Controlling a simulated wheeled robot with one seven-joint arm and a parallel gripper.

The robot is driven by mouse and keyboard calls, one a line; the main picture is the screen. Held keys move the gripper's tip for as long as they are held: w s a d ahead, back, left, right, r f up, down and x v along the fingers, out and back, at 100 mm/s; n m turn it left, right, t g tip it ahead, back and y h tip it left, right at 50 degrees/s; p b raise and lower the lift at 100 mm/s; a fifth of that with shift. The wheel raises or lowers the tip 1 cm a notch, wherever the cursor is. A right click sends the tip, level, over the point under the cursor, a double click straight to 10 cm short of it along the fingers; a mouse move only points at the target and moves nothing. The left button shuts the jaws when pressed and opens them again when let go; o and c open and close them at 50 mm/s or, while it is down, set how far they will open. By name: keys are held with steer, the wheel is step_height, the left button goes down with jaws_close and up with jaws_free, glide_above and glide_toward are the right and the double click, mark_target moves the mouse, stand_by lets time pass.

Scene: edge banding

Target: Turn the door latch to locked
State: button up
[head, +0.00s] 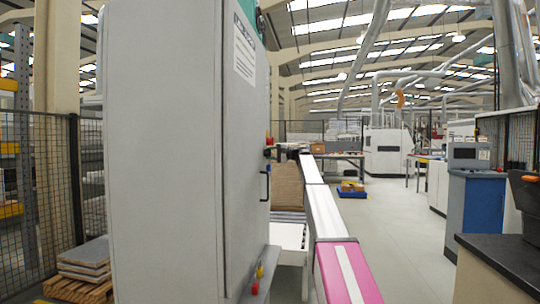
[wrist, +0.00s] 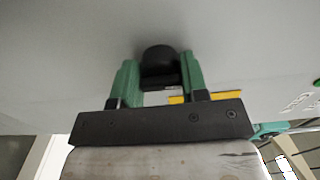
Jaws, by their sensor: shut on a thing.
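In the wrist view, the black door latch (wrist: 160,58) stands out from a grey door panel (wrist: 60,50). My gripper (wrist: 157,76) has its two green fingers on either side of the latch and is shut on it. The fingers and the dark gripper bar hide the lower part of the latch, so I cannot tell which way it is turned. In the head view, a tall grey cabinet (head: 165,150) fills the left half. My gripper and the latch do not show there.
A yellow strip (wrist: 226,96) lies behind the right finger, and a green button (wrist: 317,82) is at the right edge. In the head view, a long machine beam (head: 327,210) runs beside the cabinet. Grey floor (head: 400,230) is open right of it, before a blue cabinet (head: 475,205).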

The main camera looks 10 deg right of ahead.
steer(key=o, duration=0.9)
steer(key=v, duration=1)
steer(key=shift+s+d, duration=0.15)
steer(key=shift+d, duration=0.25)
